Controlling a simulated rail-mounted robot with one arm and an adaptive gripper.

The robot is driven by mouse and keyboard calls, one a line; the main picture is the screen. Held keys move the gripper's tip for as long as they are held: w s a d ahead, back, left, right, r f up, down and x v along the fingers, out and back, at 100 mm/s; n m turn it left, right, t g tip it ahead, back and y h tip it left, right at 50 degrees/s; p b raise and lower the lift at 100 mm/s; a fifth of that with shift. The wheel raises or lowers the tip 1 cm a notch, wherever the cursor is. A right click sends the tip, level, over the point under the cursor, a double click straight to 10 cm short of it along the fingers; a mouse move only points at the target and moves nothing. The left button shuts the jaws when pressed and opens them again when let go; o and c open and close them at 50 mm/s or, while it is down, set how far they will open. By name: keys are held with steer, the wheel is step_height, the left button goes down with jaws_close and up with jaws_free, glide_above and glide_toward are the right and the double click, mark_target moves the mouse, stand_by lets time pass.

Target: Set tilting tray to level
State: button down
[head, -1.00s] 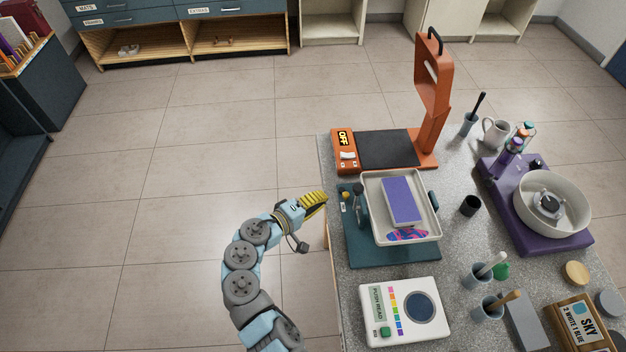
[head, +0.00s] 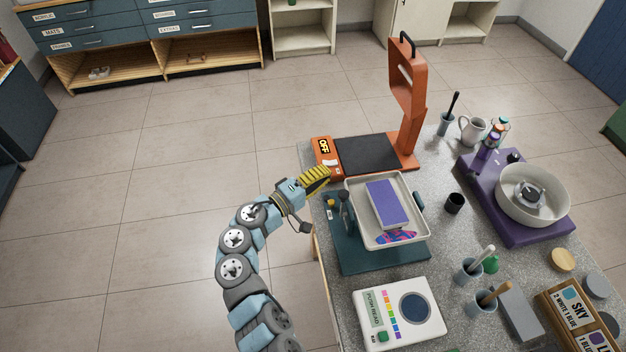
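The tilting tray (head: 409,239) is a shallow cream tray on a dark teal base (head: 350,262) near the table's left edge. It looks tilted, with its near end lower, though the exact angle is hard to tell. A purple block (head: 388,203) lies in it, with a pink and blue patch at the near end. Dark side parts (head: 345,208) stand at the tray's left, and another knob-like part (head: 419,200) at its right. My gripper (head: 318,178), with yellow ribbed fingers, is left of the tray's far corner, apart from it. Its finger gap is not clear.
An orange press (head: 408,90) with a display reading OFF stands behind the tray. A white colour reader (head: 386,329) lies in front. A dark cup (head: 454,203) and a purple wheel base (head: 517,222) with a cream bowl are to the right. Open floor lies left of the table.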

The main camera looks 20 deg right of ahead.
steer(key=shift+s+d+f+p, duration=0.1)
steer(key=shift+s+d+p, duration=0.3)
steer(key=shift+s, duration=0.4)
steer(key=shift+s+d+f+p, duration=0.1)
steer(key=shift+s+d+p, duration=0.3)
steer(key=shift+s, duration=0.4)
steer(key=shift+d, duration=0.1)
steer(key=shift+f, duration=0.1)
steer(key=shift+s+b, duration=0.65)
steer(key=shift+b, duration=0.3)
